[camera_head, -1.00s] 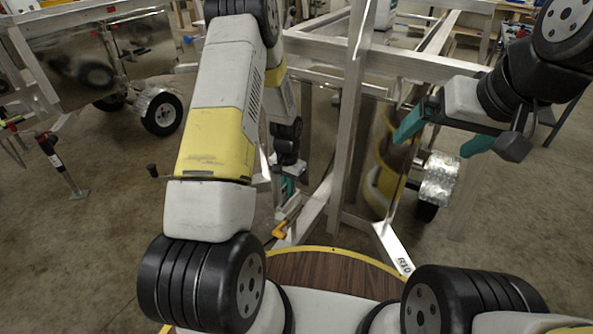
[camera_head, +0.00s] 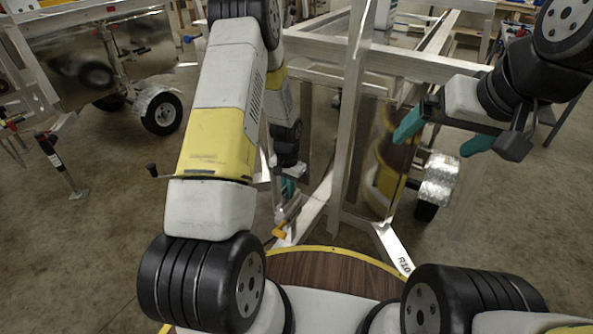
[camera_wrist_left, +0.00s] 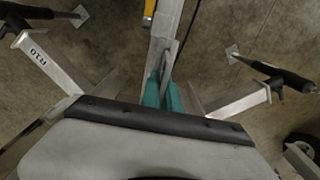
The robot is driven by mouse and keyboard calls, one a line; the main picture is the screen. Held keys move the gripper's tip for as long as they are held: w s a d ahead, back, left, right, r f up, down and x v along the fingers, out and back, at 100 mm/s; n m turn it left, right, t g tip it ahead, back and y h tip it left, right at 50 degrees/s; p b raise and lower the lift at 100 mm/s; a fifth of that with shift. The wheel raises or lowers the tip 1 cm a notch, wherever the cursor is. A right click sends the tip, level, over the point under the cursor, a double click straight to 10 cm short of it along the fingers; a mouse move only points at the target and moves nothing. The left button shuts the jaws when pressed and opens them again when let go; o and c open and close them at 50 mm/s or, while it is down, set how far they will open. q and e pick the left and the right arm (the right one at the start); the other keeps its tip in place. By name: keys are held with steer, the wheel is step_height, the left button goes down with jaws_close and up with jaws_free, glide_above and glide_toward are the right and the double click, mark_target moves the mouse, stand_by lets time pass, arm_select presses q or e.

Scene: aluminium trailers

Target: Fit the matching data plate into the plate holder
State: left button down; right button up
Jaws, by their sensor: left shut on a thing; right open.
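My left gripper (camera_head: 287,187) is low by the trailer's front frame, largely behind my own arm in the head view. In the left wrist view its teal fingers (camera_wrist_left: 165,95) are shut on a thin grey metal piece (camera_wrist_left: 166,66), seen nearly edge-on over an aluminium beam. It may be the data plate; its markings cannot be read. I cannot tell whether it touches the beam. My right gripper (camera_head: 442,136) is open and empty, raised at the right with its teal fingers wide apart. I cannot make out the plate holder.
The trailer frame's upright (camera_head: 347,130) stands right of my left gripper. A bar marked R10 (camera_head: 392,247) slopes down nearby. A yellow-orange fitting (camera_head: 280,233) is low on the frame. Stands with black handles (camera_wrist_left: 285,75) flank the beam. Open floor lies left.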

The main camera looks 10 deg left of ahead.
arm_select(q)
steer(key=shift+f, duration=0.35)
steer(key=c, duration=1.5)
jaws_free()
steer(key=shift+r, duration=3.9)
